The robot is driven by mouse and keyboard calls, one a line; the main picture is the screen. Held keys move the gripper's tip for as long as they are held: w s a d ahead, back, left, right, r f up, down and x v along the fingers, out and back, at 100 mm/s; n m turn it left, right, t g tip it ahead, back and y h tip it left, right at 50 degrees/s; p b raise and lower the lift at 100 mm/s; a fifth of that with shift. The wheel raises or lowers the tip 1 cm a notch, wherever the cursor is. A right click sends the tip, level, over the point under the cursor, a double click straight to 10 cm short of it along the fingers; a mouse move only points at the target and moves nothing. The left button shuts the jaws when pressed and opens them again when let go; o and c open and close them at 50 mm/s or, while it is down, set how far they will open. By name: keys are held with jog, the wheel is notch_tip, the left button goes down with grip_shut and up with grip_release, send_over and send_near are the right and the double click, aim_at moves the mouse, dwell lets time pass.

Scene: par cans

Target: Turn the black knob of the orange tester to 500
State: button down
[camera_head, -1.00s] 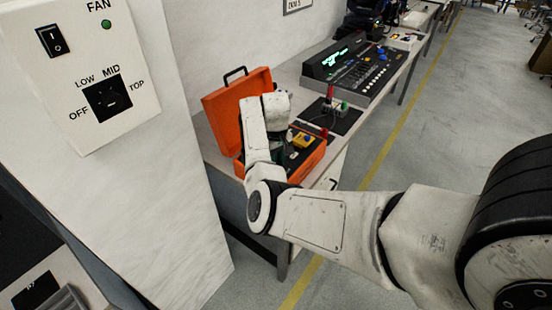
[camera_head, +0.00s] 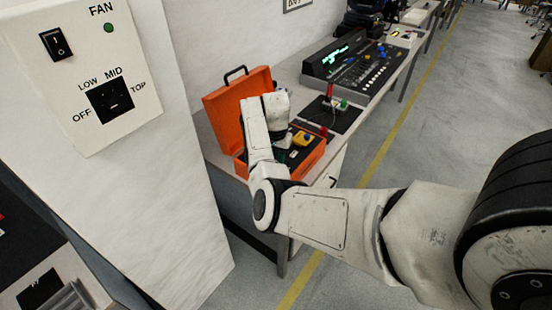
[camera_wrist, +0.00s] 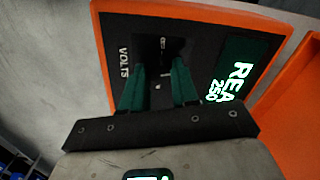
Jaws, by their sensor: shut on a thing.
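The orange tester (camera_head: 316,160) stands open on the bench, its lid (camera_head: 222,120) raised at the back left. In the wrist view its black panel (camera_wrist: 205,38) carries the word VOLTS and a green display (camera_wrist: 228,80), partly cut off, with "REA" and "250" readable. My gripper (camera_wrist: 158,78) reaches down to the panel, its two green fingers on either side of the black knob (camera_wrist: 159,72) and shut on it. The knob is dark and its pointer is hard to make out.
A yellow piece (camera_head: 302,139) sits on the tester's right side. A white FAN switch panel (camera_head: 90,70) stands at the near left.

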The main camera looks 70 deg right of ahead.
jog(key=m, duration=0.5)
jog(key=shift+m, duration=0.3)
jog(key=m+b, duration=0.1)
jog(key=m, duration=0.4)
jog(key=shift+m, duration=0.3)
jog(key=m+b, duration=0.1)
jog(key=m, duration=0.4)
jog(key=shift+r+m+b, duration=0.1)
jog(key=shift+m+b, duration=0.7)
jog(key=shift+m, duration=1.7)
jog(key=c, duration=0.8)
grip_release()
jog(key=shift+c, duration=0.2)
notch_tip(320, 180, up, 11)
jog(key=b, duration=0.1)
